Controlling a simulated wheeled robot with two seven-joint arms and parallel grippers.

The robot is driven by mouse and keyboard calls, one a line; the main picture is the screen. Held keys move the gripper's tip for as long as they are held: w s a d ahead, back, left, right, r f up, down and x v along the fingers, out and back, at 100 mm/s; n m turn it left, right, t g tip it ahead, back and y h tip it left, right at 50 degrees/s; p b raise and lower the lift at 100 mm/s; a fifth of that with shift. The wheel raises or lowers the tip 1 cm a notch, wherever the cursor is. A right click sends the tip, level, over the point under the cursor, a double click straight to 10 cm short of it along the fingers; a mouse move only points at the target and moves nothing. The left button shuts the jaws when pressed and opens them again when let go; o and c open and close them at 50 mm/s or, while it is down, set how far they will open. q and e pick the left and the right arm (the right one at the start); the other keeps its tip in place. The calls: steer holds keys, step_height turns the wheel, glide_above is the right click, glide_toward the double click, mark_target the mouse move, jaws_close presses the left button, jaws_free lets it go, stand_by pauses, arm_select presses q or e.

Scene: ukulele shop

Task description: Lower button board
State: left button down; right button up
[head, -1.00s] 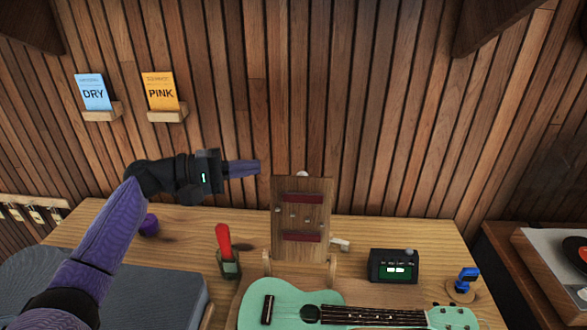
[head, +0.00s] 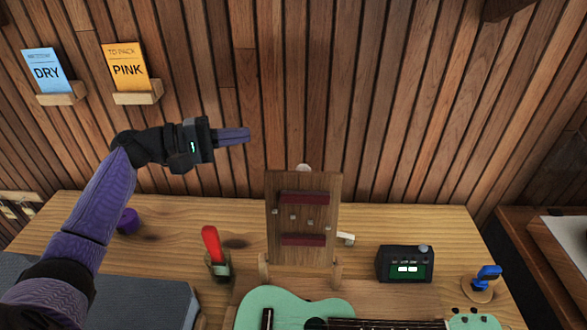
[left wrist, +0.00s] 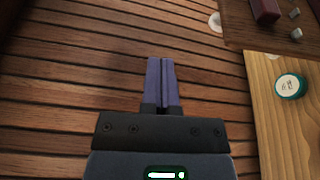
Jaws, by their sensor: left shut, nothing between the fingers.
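The button board (head: 302,260) is an upright wooden panel with two dark red strips and several small grey buttons between them. It stands at the back of the bench, between wooden supports at its foot. Its edge, part of a red strip and grey buttons also show at the upper right of the left wrist view (left wrist: 235,30). My left gripper (head: 246,134) is shut and empty, above and left of the board's top, apart from it. Its purple fingers lie together in the left wrist view (left wrist: 161,62). My right gripper is not in view.
A mint ukulele (head: 285,306) lies in front of the board. A red-handled tool (head: 211,245) stands to the left, and a purple round object (head: 127,221) further left. A black box with a lit display (head: 405,264) and a blue clip (head: 487,277) stand right.

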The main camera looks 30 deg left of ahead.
arm_select(q)
step_height(320, 180, down, 9)
steer(key=b, duration=0.7)
steer(key=x, duration=1)
steer(key=shift+w, duration=0.25)
